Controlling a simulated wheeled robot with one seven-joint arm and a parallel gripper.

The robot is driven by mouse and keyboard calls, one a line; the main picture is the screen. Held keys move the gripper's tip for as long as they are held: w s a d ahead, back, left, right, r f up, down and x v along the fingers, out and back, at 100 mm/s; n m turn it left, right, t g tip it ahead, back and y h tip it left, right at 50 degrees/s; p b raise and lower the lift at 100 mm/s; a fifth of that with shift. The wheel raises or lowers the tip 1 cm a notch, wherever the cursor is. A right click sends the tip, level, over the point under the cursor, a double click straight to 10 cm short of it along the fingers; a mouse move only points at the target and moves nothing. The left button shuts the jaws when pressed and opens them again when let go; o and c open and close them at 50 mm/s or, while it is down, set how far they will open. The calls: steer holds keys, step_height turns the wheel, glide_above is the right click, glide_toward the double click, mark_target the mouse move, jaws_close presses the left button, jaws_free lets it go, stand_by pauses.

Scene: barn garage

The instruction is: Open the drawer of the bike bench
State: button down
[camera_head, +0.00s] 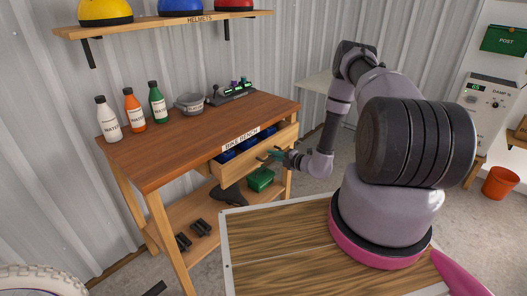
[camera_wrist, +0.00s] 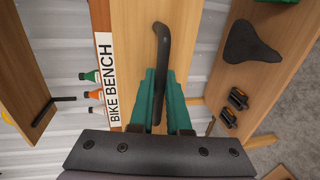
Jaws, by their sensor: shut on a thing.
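The bike bench (camera_head: 185,135) is a wooden workbench with a "BIKE BENCH" label. Its drawer (camera_head: 222,173) stands partly out below the top, and blue items (camera_head: 228,155) show inside it. In the wrist view, the light wood drawer front (camera_wrist: 130,40) carries a dark curved handle (camera_wrist: 161,45). My gripper (camera_head: 268,155) is at the drawer front. In the wrist view its teal fingers (camera_wrist: 160,100) are shut on the handle, one on each side. The handle's lower end is partly hidden between the fingers.
Several bottles (camera_head: 133,110) and a grey bowl (camera_head: 188,102) stand on the bench top. A lower shelf holds a green box (camera_head: 260,180), a dark saddle (camera_head: 230,195) and pedals (camera_head: 201,228). A helmet shelf (camera_head: 165,24) hangs above. An orange bucket (camera_head: 500,183) stands at right.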

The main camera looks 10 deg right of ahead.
steer(key=f+v, duration=0.3)
steer(key=v, duration=1.2)
steer(key=shift+s+d, duration=0.3)
steer(key=shift+s, duration=0.25)
steer(key=c, duration=0.9)
jaws_free()
steer(key=v, duration=1)
steer(key=shift+s+d, duration=0.3)
